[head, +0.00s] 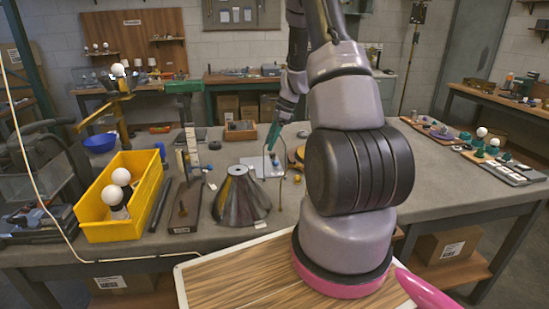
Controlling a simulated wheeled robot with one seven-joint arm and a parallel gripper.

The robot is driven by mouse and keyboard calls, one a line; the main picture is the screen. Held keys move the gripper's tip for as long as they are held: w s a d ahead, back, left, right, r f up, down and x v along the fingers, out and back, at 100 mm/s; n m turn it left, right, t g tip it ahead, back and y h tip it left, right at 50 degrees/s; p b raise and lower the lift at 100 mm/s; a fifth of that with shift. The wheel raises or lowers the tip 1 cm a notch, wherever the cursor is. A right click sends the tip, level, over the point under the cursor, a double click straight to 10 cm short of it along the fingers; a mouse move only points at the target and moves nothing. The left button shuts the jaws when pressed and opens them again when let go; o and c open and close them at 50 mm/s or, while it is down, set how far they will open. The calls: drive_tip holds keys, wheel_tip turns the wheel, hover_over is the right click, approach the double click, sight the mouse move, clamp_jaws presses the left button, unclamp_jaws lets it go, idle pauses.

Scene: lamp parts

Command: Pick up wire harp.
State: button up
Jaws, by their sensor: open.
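The wire harp (281,186) looks like a thin brownish wire loop standing upright on the grey workbench, just right of the dark conical lampshade (240,195). Its outline is faint at this size. My gripper (273,146), with teal fingers, points down at the far end of my arm, close to the top of the harp. The fingers look open, with nothing seen between them. I cannot tell whether they touch the wire. My arm hides the bench to the right of the harp.
A yellow bin (122,222) with white bulbs stands left on the bench. A dark wooden block with an upright (187,200) is left of the shade. A blue bowl (100,143) and a small wooden box (240,131) sit farther back. Small parts lie around the harp.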

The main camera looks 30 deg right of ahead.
drive_tip(key=shift+a+f, duration=0.15)
drive_tip(key=shift+f, duration=0.35)
clamp_jaws()
idle(1.1)
